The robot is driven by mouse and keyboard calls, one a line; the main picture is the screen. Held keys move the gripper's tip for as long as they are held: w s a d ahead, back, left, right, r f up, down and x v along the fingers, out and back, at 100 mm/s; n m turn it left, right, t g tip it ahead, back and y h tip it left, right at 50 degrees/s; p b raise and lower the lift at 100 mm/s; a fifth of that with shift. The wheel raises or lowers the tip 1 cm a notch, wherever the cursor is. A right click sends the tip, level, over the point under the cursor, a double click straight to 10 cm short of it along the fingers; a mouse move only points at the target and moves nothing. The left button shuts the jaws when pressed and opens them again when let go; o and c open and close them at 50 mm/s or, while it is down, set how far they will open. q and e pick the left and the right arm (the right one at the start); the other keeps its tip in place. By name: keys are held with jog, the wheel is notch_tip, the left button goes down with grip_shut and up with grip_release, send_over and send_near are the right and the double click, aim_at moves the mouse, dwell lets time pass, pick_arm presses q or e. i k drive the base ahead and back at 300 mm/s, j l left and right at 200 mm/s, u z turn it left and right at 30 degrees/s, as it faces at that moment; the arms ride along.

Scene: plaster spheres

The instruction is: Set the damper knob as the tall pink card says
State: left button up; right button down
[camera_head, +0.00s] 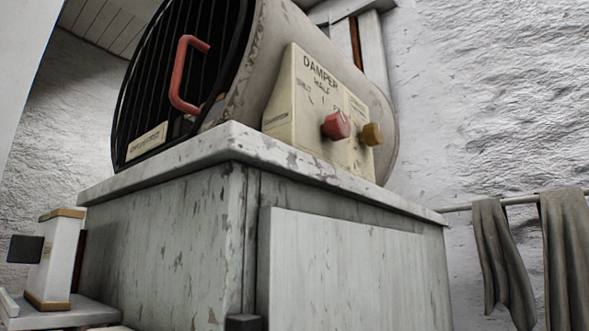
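A cream panel (309,105) on the side of a grey drum-shaped heater or kiln (275,30) reads "DAMPER", with "HALF" below it and smaller marks too small to read surely. A red knob (336,126) sticks out under those words. Which way it points cannot be told. A yellow knob (371,134) sits to its right on the same panel. No tall pink card shows in this view. Neither of my grippers can be made out.
The drum stands on a worn grey cabinet (160,240). A red handle (187,75) is on its barred front. A white box with wooden ends (55,258) stands at lower left. Grey cloths (503,262) hang from a rail at right. Air before the knobs looks clear.

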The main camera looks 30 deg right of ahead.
aim_at(336, 126)
jog(key=k+l+z, duration=0.1)
jog(key=z, duration=0.35)
jog(key=l+z, duration=0.3)
jog(key=z, duration=0.15)
jog(key=k+j, duration=0.1)
jog(key=j, duration=0.25)
jog(key=k+j, duration=0.15)
jog(key=j, duration=0.25)
jog(key=k+j, duration=0.1)
jog(key=j, duration=0.25)
jog(key=k+j, duration=0.1)
jog(key=j, duration=0.3)
jog(key=k+j, duration=0.15)
jog(key=j, duration=0.2)
